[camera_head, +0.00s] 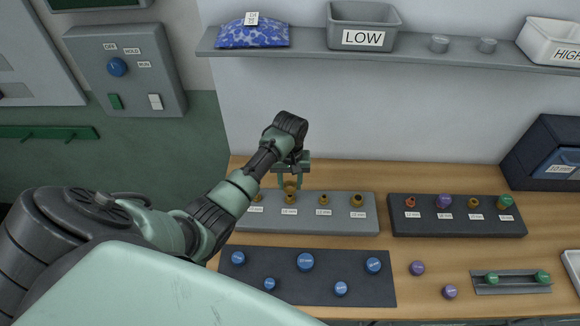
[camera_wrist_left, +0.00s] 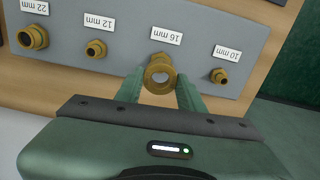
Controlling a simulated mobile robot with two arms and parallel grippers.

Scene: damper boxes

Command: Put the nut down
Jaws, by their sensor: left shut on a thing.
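A brass nut (camera_wrist_left: 160,82) sits between the fingertips of my left gripper (camera_wrist_left: 160,92), which is shut on it. In the head view my left gripper (camera_head: 290,183) is above the grey board (camera_head: 350,223) that carries a row of brass fittings. The nut is right in front of the fitting labelled 16 mm (camera_wrist_left: 157,58) and partly hides it; I cannot tell whether they touch. The 10 mm fitting (camera_wrist_left: 219,76), 12 mm fitting (camera_wrist_left: 96,48) and 22 mm fitting (camera_wrist_left: 33,38) stand beside it. My right gripper is not in view.
A dark board (camera_head: 455,228) with fittings and coloured parts stands to the right. A dark mat (camera_head: 320,286) with several blue knobs lies in front. Two purple knobs (camera_head: 417,268) and a small tray (camera_head: 510,288) are at right. A shelf (camera_head: 310,45) with bins runs above.

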